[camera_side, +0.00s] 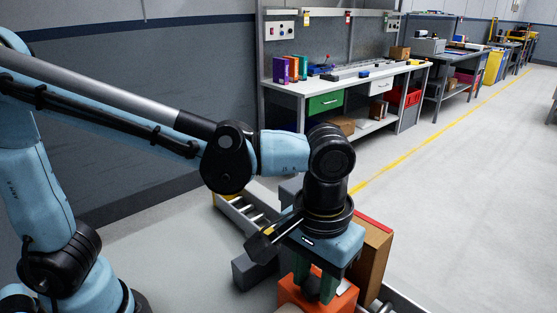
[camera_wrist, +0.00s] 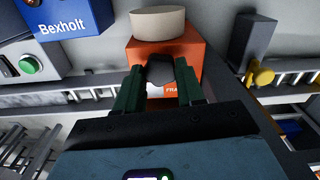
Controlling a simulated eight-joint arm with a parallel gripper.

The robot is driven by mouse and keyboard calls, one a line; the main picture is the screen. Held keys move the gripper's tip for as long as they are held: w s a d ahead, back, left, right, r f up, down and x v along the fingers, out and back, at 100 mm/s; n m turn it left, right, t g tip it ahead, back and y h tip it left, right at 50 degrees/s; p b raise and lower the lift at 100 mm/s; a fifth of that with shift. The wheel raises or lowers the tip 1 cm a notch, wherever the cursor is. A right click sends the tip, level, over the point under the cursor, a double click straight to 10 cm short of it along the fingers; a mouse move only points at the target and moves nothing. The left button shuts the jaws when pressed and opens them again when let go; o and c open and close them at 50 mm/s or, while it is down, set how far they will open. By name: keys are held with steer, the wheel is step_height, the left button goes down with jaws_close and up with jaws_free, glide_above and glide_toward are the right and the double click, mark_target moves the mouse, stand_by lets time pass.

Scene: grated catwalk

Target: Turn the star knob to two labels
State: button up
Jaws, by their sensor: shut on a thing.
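An orange box (camera_wrist: 188,50) stands under my gripper, and its top shows in the side view (camera_side: 289,292). A dark knob (camera_wrist: 160,70) on it sits between my gripper's green fingers (camera_wrist: 159,66); in the side view the dark knob (camera_side: 312,286) is partly hidden by them. My gripper (camera_side: 316,284) points down and is shut on the knob. I cannot read a second label, nor see which way the knob points. A beige round piece (camera_wrist: 157,22) is on the box's far side.
A brown carton (camera_side: 372,262) stands close beside my gripper. Roller conveyor (camera_side: 240,212) runs behind.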

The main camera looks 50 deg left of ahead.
mark_target(314, 285)
steer(key=m, duration=0.5)
steer(key=shift+m, duration=0.3)
steer(key=m, duration=1.3)
steer(key=shift+m, duration=0.3)
steer(key=o, duration=1)
step_height(314, 285, up, 12)
steer(key=shift+r, duration=0.1)
